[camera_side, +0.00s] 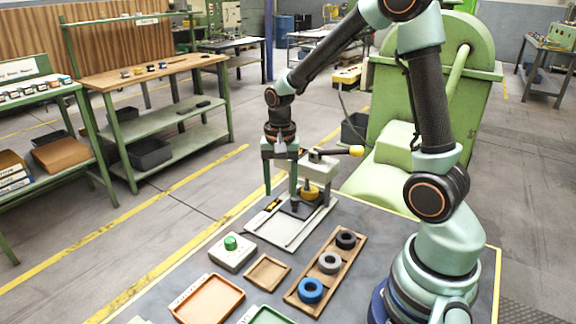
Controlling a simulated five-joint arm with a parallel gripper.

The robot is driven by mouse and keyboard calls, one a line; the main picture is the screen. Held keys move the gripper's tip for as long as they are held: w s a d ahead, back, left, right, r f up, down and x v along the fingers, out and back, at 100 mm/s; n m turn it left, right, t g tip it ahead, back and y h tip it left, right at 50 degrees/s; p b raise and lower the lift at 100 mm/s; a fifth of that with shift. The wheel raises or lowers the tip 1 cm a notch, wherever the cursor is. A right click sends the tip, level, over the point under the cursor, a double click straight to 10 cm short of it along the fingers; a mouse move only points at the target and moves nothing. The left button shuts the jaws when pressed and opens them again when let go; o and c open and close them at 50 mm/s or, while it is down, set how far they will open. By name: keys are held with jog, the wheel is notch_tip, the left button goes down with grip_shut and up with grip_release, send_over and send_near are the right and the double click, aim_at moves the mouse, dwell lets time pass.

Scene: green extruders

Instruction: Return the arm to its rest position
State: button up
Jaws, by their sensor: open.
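My gripper (280,188) points straight down at the end of my raised, bent arm. Its two green fingers are spread apart with nothing visible between them. It is over the left part of a light grey base plate (268,230) near the table's far edge. A small press (320,170) with a yellow-ended handle stands just right of the fingers, with a yellow round part (309,192) below its head. I cannot tell whether the right finger touches the press or only overlaps it in this view.
A wooden rack (318,291) holds a black, a grey and a blue ring. A box with a green button (231,243), a small wooden tray (268,272), an orange tray (207,300) and a green tray (268,316) lie nearby. A large green machine (440,110) stands behind.

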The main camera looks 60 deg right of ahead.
jog(key=s+a+r+n+t, duration=0.2)
jog(key=s+a+r+n, duration=0.1)
jog(key=r+n, duration=0.3)
jog(key=s+a+r+n+t, duration=0.3)
jog(key=s+a+r+n, duration=0.1)
jog(key=r, duration=0.4)
jog(key=shift+s+a+n+t, duration=0.3)
jog(key=shift+a+n, duration=0.15)
jog(key=shift+n, duration=0.55)
